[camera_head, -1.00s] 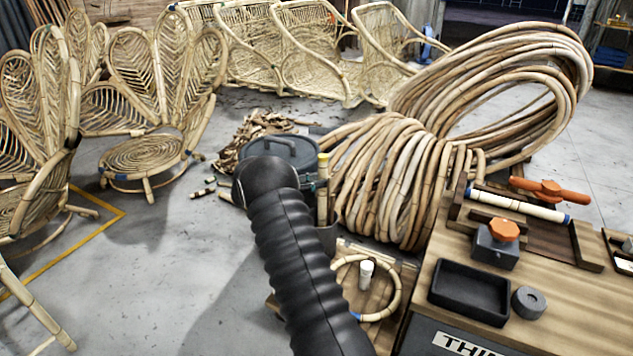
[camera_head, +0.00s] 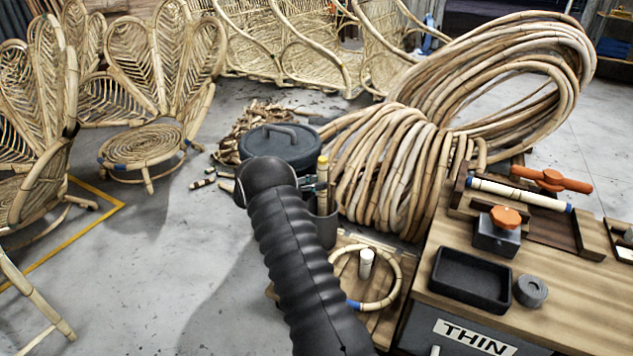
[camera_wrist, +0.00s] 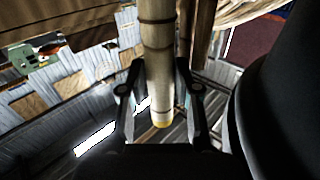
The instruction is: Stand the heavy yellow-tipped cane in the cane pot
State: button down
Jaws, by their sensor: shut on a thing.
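The yellow-tipped cane (camera_head: 322,175) stands upright in the head view, yellow end up. In the wrist view the pale cane (camera_wrist: 159,60) runs between the two fingers, its yellow tip at their level. My gripper (camera_wrist: 160,100) is shut on it near that tip; in the head view my arm's dark wrist hides most of the gripper. The grey cane pot (camera_head: 326,231) is directly below, and the cane's lower end goes down behind its rim. Whether it touches the pot's bottom is hidden.
A large rattan coil (camera_head: 385,180) stands close right of the pot. A lidded dark drum (camera_head: 281,145) is behind. A wooden board (camera_head: 385,322) with a cane ring (camera_head: 397,290) and white peg (camera_head: 366,263) lies in front. The workbench (camera_head: 575,290) is at right; open floor at left.

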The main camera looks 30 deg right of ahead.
jog(key=c, duration=0.7)
grip_release()
jog(key=shift+c, duration=0.2)
jog(key=v, duration=1.2)
jog(key=shift+s, duration=0.1)
